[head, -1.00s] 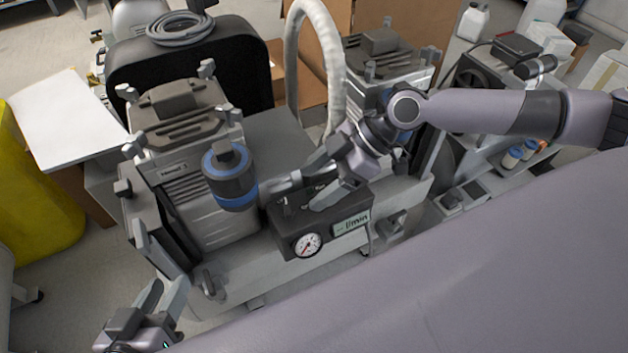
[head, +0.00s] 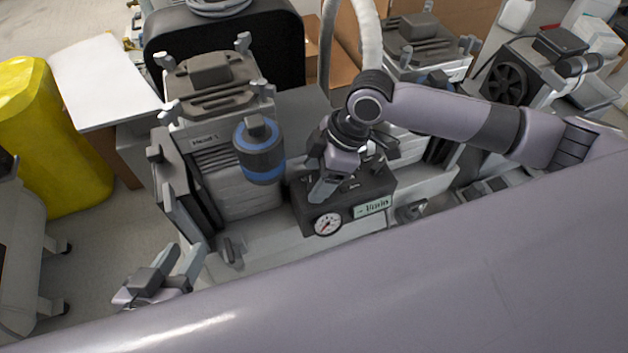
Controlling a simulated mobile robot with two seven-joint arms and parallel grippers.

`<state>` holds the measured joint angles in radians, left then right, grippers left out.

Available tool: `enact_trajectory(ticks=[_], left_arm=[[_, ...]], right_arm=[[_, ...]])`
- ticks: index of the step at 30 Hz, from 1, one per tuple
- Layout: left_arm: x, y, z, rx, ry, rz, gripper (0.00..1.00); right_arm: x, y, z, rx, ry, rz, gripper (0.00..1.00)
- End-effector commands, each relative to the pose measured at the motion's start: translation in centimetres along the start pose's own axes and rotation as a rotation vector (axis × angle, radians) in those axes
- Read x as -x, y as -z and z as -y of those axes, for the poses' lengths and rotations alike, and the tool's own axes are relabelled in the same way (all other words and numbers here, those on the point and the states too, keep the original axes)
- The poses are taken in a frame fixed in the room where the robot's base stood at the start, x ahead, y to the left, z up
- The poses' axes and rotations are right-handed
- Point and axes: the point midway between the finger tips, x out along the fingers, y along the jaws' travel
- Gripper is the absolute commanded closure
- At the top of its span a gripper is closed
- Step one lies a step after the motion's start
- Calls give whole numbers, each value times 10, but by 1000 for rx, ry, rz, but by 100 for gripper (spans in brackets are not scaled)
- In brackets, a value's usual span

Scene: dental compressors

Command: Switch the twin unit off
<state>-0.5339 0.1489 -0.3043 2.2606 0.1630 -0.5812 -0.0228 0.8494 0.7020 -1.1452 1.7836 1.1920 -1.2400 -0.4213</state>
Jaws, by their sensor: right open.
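The twin unit has a left compressor block (head: 222,125) and a right one (head: 425,60), with a dark control box (head: 368,190) between them at the front. The box carries a round gauge (head: 327,224) and a pale label (head: 373,206). My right gripper (head: 325,188) is open and points down over the box's top left part. It hides part of the top, so I cannot tell which switch or knob lies under it, or whether it touches. My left gripper (head: 178,262) is open and empty, low at the front left of the unit.
A blue-banded dark cylinder (head: 259,152) stands close left of the box. A pale hose (head: 365,45) rises behind. A yellow bin (head: 45,140) and a white panel (head: 100,80) are at left. Another machine with a fan (head: 507,82) is at right.

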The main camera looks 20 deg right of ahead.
Motion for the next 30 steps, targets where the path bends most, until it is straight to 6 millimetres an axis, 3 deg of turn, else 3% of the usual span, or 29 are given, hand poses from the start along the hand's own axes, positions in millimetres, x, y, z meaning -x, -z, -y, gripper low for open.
enact_trajectory(ticks=[4,13,14,18,19,27,30], left_arm=[[-4,-1,-3,21,-20,-9,61],[-4,0,-4,28,-25,-10,61],[-4,0,-4,28,-25,-10,61],[-4,0,-4,28,-25,-10,61],[-4,0,-4,27,-25,-10,61],[1,9,-2,1,-5,-8,61],[9,4,5,-34,32,19,61]], right_arm=[[-15,-1,0,0,1,0,30],[-17,0,0,0,1,-1,30],[-17,0,0,0,1,-1,36],[-16,0,0,0,1,0,82],[-16,0,0,0,1,0,86],[-13,1,0,45,22,2,86],[-12,1,0,100,47,2,86]])
